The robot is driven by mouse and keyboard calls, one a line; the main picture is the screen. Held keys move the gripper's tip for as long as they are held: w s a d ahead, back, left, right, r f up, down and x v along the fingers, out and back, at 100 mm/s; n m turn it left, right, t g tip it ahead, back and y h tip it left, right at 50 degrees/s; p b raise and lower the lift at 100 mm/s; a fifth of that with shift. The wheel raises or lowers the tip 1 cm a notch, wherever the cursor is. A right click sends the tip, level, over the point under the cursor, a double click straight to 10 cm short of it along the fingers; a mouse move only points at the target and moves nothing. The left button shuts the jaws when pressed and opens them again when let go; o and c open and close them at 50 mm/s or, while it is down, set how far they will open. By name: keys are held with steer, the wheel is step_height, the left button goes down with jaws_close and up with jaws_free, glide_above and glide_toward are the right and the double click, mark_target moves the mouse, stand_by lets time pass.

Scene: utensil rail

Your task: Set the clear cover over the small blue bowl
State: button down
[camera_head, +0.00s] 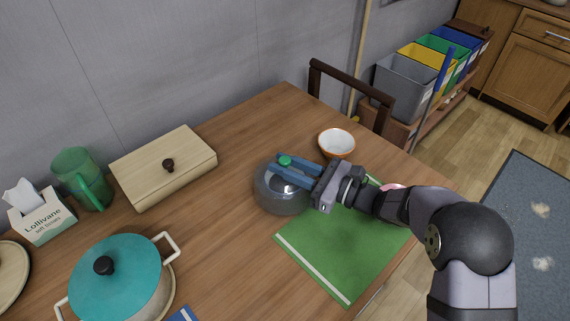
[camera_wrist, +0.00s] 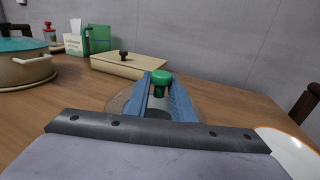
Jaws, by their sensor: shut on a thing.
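The clear cover (camera_head: 278,200) is a see-through dome with a green knob (camera_head: 285,160) on top. My gripper (camera_head: 290,170) has its blue fingers shut on the knob from the right. In the wrist view the green knob (camera_wrist: 161,78) stands between the fingers (camera_wrist: 160,92), with the clear rim spreading out below. The cover looks level and is at or just above the wooden table, left of the green mat. I cannot make out the small blue bowl; whether it is under the cover is unclear.
An orange bowl with a white inside (camera_head: 336,144) stands close behind my gripper. The green mat (camera_head: 335,250) is bare in front. A wooden box (camera_head: 165,180), a green jug (camera_head: 82,180), a tissue box (camera_head: 42,217) and a teal-lidded pot (camera_head: 115,280) stand left.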

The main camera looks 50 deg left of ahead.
steer(key=shift+f+b, duration=0.35)
steer(key=shift+f, duration=0.1)
steer(key=shift+r, duration=0.1)
steer(key=c, duration=1.4)
jaws_free()
steer(key=shift+c, duration=0.2)
steer(key=shift+v, duration=3.7)
